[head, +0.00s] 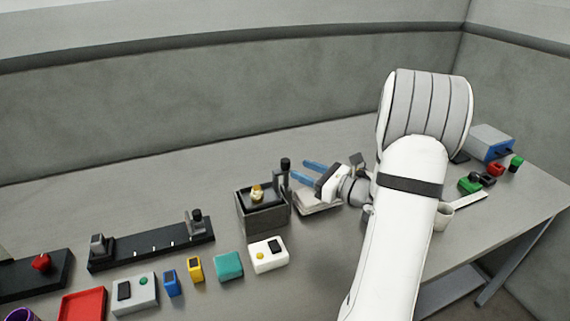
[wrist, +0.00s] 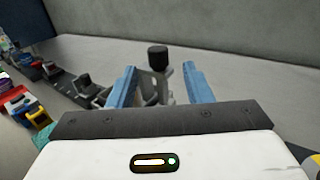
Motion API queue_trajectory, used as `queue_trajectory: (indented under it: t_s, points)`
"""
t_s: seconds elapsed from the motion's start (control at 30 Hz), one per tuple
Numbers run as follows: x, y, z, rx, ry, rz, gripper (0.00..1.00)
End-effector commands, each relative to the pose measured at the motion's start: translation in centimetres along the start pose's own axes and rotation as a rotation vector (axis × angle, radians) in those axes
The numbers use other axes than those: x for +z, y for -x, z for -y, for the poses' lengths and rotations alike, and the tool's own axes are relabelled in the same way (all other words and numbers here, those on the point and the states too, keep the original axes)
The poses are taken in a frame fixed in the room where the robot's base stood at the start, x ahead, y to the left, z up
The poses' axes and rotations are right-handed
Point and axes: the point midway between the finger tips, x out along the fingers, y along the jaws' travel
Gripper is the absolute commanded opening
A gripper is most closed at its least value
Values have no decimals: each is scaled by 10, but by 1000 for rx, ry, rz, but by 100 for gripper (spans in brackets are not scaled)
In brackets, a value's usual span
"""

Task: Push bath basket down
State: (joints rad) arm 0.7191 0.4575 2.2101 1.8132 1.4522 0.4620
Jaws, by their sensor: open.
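The bath (head: 262,222) is a dark grey open box in the middle of the table in the head view. A black plate, seemingly the basket (head: 247,199), sits at its top with a small brass piece (head: 257,192) on it. An upright handle with a black knob (head: 285,164) rises at the bath's right rear corner. My gripper (head: 298,168) is open and empty, its blue fingers pointing left toward the handle. In the wrist view the knob (wrist: 157,57) appears between and beyond the fingertips (wrist: 159,68). My gripper hides most of the bath there.
A black rail with stops (head: 150,244) lies left of the bath. A light grey block (head: 318,205) lies beneath my gripper. The table behind the bath is clear.

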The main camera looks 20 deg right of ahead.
Motion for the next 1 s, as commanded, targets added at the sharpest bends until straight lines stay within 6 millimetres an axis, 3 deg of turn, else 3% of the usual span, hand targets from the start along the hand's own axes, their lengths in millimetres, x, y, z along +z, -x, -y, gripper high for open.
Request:
queue_trajectory:
  t_s: [0.2,0.4,0.77,1.0]
  points:
    - [1,-38,-2,8,1,-2,46]
    - [1,-62,-2,6,1,-3,46]
    - [0,-68,-2,3,3,-4,46]
    - [0,-67,-2,3,3,-4,27]
